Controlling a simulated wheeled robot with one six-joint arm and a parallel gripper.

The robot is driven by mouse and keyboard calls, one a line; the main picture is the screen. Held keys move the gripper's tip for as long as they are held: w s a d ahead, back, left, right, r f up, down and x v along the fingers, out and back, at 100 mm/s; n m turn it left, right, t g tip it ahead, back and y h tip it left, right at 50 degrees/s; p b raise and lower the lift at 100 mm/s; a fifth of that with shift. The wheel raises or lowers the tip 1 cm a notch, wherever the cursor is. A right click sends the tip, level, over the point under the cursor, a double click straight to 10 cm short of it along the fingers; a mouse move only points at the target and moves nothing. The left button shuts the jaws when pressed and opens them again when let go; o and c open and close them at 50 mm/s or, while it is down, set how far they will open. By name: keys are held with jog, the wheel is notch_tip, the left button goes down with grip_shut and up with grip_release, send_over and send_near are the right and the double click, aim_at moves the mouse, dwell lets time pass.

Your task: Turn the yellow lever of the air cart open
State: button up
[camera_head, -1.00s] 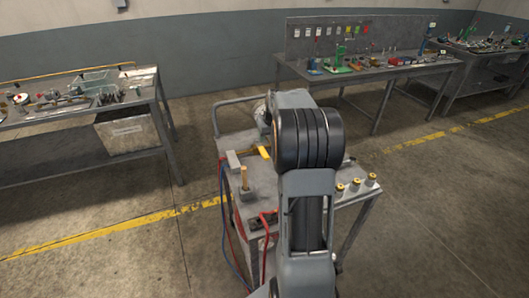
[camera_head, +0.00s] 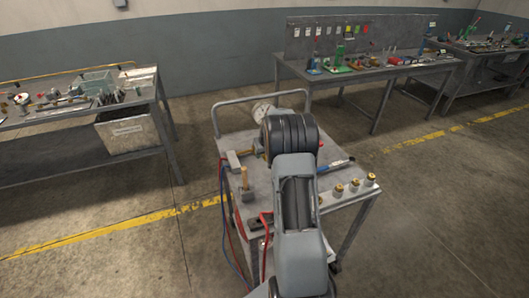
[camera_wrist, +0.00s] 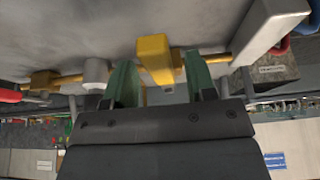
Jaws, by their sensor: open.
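The yellow lever (camera_wrist: 155,60) shows in the wrist view on a brass pipe, upright in the picture. My gripper (camera_wrist: 159,68) is open, with one green finger on each side of the lever. A gap shows on both sides, and I cannot tell how deep the lever lies between the fingers. In the head view the air cart (camera_head: 262,180) stands in the middle, with my arm over it. The arm hides my gripper and most or all of the lever there.
On the cart are a round gauge (camera_head: 263,112), a wooden-looking post (camera_head: 244,181), a blue-handled tool (camera_head: 335,166) and several brass-topped fittings (camera_head: 354,185). Red and blue hoses (camera_head: 228,225) hang at its left. Workbenches stand left and behind; the floor at right is clear.

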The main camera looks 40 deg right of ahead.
jog(key=shift+c, duration=0.2)
grip_shut()
dwell(0.3)
